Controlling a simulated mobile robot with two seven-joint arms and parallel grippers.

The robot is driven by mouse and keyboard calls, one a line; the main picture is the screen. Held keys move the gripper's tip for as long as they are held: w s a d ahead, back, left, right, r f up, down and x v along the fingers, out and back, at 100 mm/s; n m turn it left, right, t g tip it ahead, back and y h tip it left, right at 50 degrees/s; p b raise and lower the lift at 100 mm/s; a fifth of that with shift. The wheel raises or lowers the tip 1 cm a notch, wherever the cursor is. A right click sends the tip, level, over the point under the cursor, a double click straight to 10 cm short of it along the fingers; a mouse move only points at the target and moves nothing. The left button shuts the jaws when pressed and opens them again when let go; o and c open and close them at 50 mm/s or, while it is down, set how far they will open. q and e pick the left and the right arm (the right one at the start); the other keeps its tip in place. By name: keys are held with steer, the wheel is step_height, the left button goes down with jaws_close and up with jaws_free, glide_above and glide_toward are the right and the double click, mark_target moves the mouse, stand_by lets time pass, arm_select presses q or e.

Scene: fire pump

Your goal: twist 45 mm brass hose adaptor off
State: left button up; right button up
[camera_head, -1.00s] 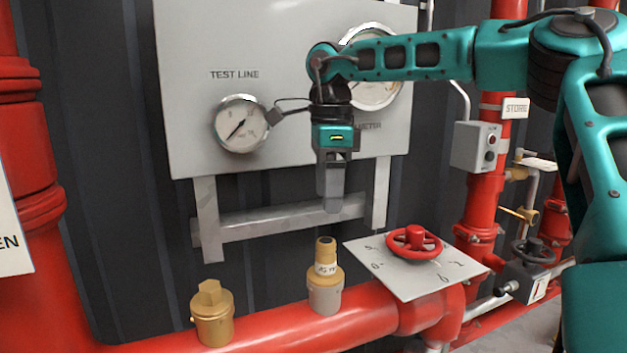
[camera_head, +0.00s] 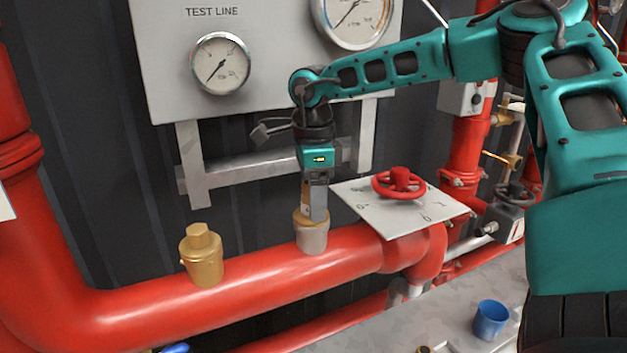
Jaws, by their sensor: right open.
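The brass hose adaptor (camera_head: 306,220) stands upright on a short grey stub (camera_head: 312,240) on top of the red horizontal pipe. Its wide lower collar shows; its narrow upper part is mostly hidden behind my gripper fingers. My right gripper (camera_head: 314,207) points straight down over the adaptor, with its open fingers at the narrow part, just above the collar. I cannot tell whether they touch it. My left gripper is not in view.
A brass cap (camera_head: 202,257) sits on the same red pipe (camera_head: 260,287) to the left. A plate with a red handwheel (camera_head: 399,184) is close on the right. The gauge panel (camera_head: 275,60) stands behind. A blue cup (camera_head: 490,319) is on a grey surface at lower right.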

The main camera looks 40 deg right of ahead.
steer(key=shift+c, duration=1.3)
steer(key=c, duration=0.8)
steer(key=shift+c, duration=0.5)
steer(key=o, duration=0.6)
steer(key=c, duration=0.6)
steer(key=n, duration=0.4)
steer(key=shift+w, duration=0.1)
steer(key=shift+c, duration=0.2)
steer(key=shift+n+b, duration=0.3)
steer(key=shift+n, duration=0.9)
